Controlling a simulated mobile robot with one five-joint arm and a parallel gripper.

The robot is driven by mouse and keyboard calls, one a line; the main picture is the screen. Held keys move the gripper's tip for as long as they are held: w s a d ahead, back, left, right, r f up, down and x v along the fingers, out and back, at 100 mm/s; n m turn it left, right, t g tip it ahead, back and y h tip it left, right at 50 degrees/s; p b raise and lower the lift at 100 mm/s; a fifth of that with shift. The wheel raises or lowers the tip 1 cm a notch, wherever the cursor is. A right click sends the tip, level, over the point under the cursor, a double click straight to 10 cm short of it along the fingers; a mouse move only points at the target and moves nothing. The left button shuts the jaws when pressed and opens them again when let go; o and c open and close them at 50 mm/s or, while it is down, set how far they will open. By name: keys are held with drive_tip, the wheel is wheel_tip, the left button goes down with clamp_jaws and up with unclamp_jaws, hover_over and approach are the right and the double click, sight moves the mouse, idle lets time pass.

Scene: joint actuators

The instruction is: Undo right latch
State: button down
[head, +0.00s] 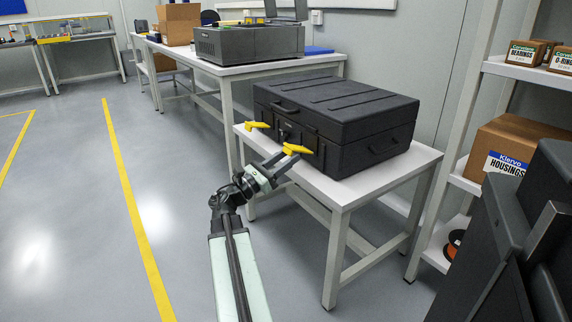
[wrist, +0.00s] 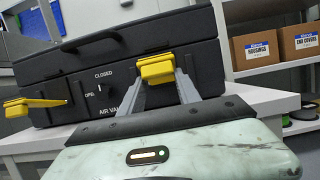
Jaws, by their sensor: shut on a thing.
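A black case (head: 335,115) stands on a white table. Its front carries two yellow latches. The right latch (head: 297,149) is at the fingertips of my gripper (head: 281,161). In the wrist view my gripper (wrist: 160,82) has a finger on each side of the right latch (wrist: 156,68) and is shut on it. The fingertips are partly hidden behind the latch's yellow end. The left latch (head: 257,125) is apart from my gripper; in the wrist view the left latch (wrist: 32,103) sticks out leftward.
A small valve knob (wrist: 99,89) marked "CLOSED" and "AIR VA..." sits between the latches. The white table (head: 345,190) edge lies below my gripper. Shelves with cardboard boxes (head: 515,145) stand to the right. Open floor (head: 80,230) lies to the left.

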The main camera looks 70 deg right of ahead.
drive_tip(key=shift+a, duration=0.15)
idle(0.3)
drive_tip(key=c, duration=0.8)
unclamp_jaws()
drive_tip(key=shift+a+r, duration=0.1)
drive_tip(key=shift+r, duration=0.05)
drive_tip(key=shift+c, duration=0.2)
drive_tip(key=w+a+f+b, duration=0.1)
drive_tip(key=w+a, duration=0.6)
drive_tip(key=a, duration=0.5)
drive_tip(key=shift+w+a+f, duration=0.15)
drive_tip(key=shift+w+a, duration=0.05)
drive_tip(key=shift+w, duration=0.2)
